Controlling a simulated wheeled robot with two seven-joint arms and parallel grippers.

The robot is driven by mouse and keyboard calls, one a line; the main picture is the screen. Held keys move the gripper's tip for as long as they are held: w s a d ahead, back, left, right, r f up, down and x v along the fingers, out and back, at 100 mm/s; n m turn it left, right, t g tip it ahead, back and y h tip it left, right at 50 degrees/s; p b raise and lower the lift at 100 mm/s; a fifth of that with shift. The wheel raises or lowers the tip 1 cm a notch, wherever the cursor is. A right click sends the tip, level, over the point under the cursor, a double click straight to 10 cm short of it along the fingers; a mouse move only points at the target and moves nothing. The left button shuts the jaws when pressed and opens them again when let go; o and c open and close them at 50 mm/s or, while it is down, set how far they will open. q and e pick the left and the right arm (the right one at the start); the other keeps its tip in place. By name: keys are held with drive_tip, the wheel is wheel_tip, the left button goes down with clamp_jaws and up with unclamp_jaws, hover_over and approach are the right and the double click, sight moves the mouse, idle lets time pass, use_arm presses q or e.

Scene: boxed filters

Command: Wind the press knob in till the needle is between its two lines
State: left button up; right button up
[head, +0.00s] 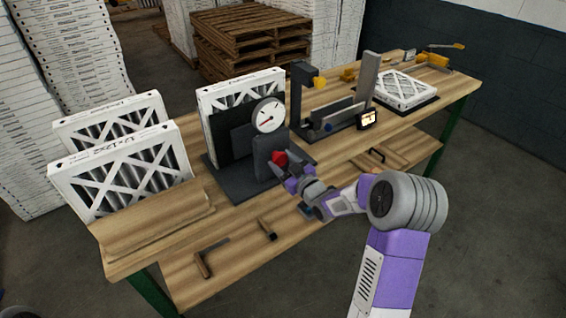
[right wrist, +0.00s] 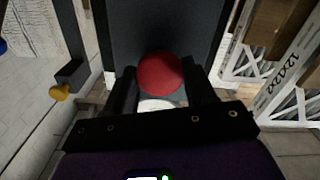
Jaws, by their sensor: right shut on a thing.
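The press (head: 269,162) is a dark grey block on a dark base plate on the bench, with a boxed filter (head: 215,95) standing in it. Its round white dial (head: 268,115) sits on top; the needle shows red, but its two lines are too small to make out. The red knob (head: 279,157) is on the press's near side. My right gripper (head: 288,170) is at the knob. In the right wrist view the knob (right wrist: 160,74) sits between the two dark fingers (right wrist: 158,88), which are shut on it. My left gripper is not in view.
A dark fixture (head: 335,115) with a small screen (head: 367,119) stands right of the press. Another filter (head: 400,90) lies flat farther right. Hand tools lie on the lower shelf (head: 230,262).

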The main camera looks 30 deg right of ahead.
drive_tip(key=shift+m, duration=0.3)
drive_tip(key=shift+c, duration=0.2)
drive_tip(key=shift+m+b, duration=0.45)
drive_tip(key=shift+m, duration=0.05)
drive_tip(key=shift+m+b, duration=0.35)
drive_tip(key=shift+m, duration=0.85)
drive_tip(key=m, duration=0.2)
drive_tip(key=shift+m, duration=1.9)
drive_tip(key=o, duration=1)
